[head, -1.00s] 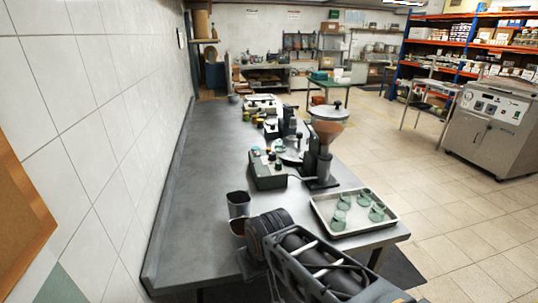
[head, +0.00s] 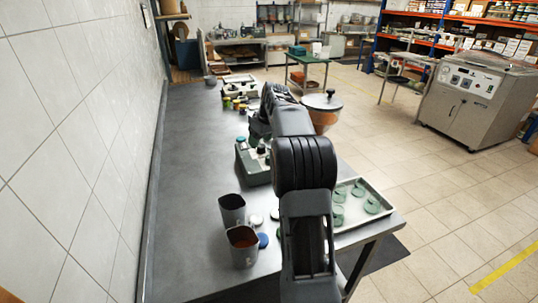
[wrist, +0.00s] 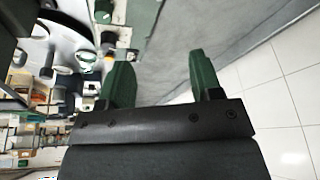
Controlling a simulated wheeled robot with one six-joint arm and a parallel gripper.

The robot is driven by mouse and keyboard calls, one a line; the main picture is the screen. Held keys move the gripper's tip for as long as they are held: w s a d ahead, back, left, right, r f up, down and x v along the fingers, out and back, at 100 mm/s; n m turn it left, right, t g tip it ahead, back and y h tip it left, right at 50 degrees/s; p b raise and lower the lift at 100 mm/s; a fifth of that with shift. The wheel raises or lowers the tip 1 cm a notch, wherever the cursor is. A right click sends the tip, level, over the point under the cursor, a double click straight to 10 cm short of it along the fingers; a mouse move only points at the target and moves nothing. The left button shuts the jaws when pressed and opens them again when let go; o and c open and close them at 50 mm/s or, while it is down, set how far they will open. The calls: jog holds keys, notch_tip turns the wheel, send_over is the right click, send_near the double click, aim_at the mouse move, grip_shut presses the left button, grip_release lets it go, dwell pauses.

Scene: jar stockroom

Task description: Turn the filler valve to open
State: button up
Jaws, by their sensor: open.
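The filler shows in the head view by its orange-brown hopper (head: 325,118) with a dark-knobbed lid, right of my arm. Most of its body is behind my arm, and I cannot make out its valve. A grey-green control box (head: 248,165) sits left of my arm on the bench. My gripper (wrist: 161,78) shows in the wrist view with its two green fingers spread and nothing between them. Part of a grey-green box with knobs (wrist: 118,22) is beyond the left finger.
Two dark cups, one empty-looking (head: 232,208) and one with brown contents (head: 242,246), stand near the bench front beside small lids. A tray (head: 395,212) with green pieces lies right of my arm. The bench's left side (head: 185,190) is clear along the tiled wall (head: 85,150).

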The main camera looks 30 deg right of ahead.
jog(key=n, duration=0.1)
send_near(269, 157)
jog(key=v, duration=0.4)
jog(key=p, duration=0.1)
jog(key=p+x, duration=0.2)
jog(key=x, duration=1.2)
jog(key=shift+w+d, duration=0.15)
jog(key=shift+t, duration=0.3)
jog(key=c, duration=0.9)
